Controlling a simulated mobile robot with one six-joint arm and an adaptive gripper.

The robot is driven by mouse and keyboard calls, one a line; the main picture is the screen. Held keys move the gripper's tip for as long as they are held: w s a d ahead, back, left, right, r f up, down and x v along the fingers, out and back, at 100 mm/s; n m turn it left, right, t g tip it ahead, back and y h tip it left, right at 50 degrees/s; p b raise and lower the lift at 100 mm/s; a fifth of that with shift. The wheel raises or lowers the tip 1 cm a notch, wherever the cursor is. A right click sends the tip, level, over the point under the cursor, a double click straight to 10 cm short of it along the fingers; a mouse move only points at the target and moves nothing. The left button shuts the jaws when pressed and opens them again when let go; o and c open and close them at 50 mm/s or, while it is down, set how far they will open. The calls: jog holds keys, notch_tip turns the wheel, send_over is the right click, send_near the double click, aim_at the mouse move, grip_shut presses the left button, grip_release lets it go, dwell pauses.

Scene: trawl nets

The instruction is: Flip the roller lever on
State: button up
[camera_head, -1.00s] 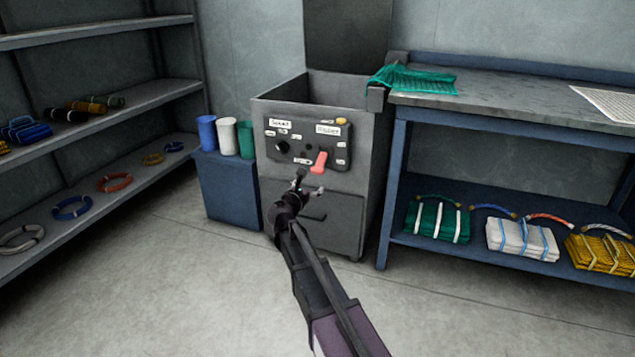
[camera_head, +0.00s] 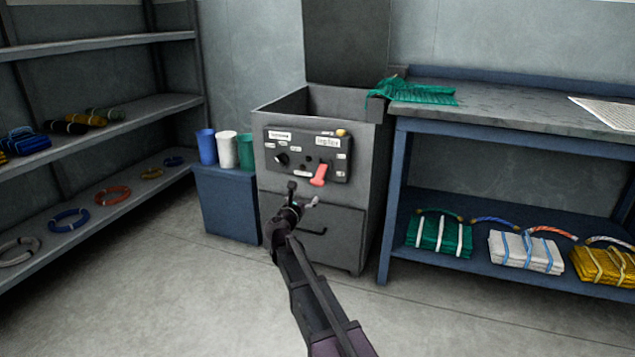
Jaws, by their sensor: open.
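The likely roller lever is a red lever (camera_head: 319,175) on the dark control panel (camera_head: 265,166) of a grey machine (camera_head: 360,190). It hangs at the lower right of the panel, its wide end low. The panel's labels are too small to read surely. My gripper (camera_head: 303,193) is open and empty, in front of the machine below the panel. In the picture it lies just below and left of the red lever, apart from it; the depth gap is hard to tell. The lever is not hidden.
A black knob (camera_head: 282,159) and a yellow button (camera_head: 341,132) are on the panel. A drawer handle (camera_head: 313,231) is below. A blue bench (camera_head: 395,200) stands right, a blue cabinet (camera_head: 228,205) with cups left. The floor (camera_head: 150,290) is clear.

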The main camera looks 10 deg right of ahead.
aim_at(316, 181)
jog(key=x, duration=1.2)
jog(key=shift+w+d, duration=0.1)
jog(key=shift+w, duration=0.25)
jog(key=c, duration=1.3)
jog(key=shift+o, duration=0.2)
